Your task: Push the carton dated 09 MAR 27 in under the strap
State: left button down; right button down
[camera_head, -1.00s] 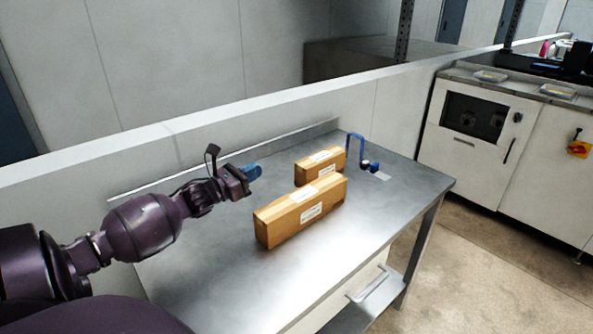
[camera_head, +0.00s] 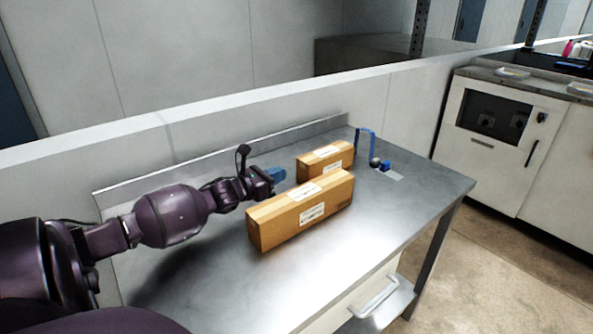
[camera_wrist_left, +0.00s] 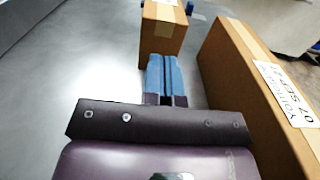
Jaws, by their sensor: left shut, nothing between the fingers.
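Two brown cartons with white labels stand on the steel table. The smaller rear carton (camera_head: 325,162) is in line with the blue strap (camera_head: 366,135), a raised arch beyond its far end. The larger front carton (camera_head: 300,212) stands nearer the camera; its label in the left wrist view (camera_wrist_left: 285,90) seems to read 07 SEP. The rear carton's date is not legible. My left gripper (camera_head: 277,174), with blue fingers, is shut and empty behind the front carton. In the left wrist view its fingertips (camera_wrist_left: 164,62) point at the rear carton's near end (camera_wrist_left: 162,38); contact is unclear.
A low wall and upstand (camera_head: 230,155) run along the table's back edge. The front carton stands close to the right of my left gripper. The table (camera_head: 205,275) is bare at the near left. A small dark knob (camera_head: 375,163) sits at the strap's foot.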

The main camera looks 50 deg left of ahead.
aim_at(301, 165)
pick_arm(q)
jog(key=w, duration=0.2)
jog(key=w+b, duration=0.1)
jog(key=w, duration=0.1)
jog(key=shift+w+d+f, duration=0.2)
jog(key=shift+w, duration=0.1)
jog(key=shift+w+r, duration=0.15)
jog(key=shift+w, duration=0.5)
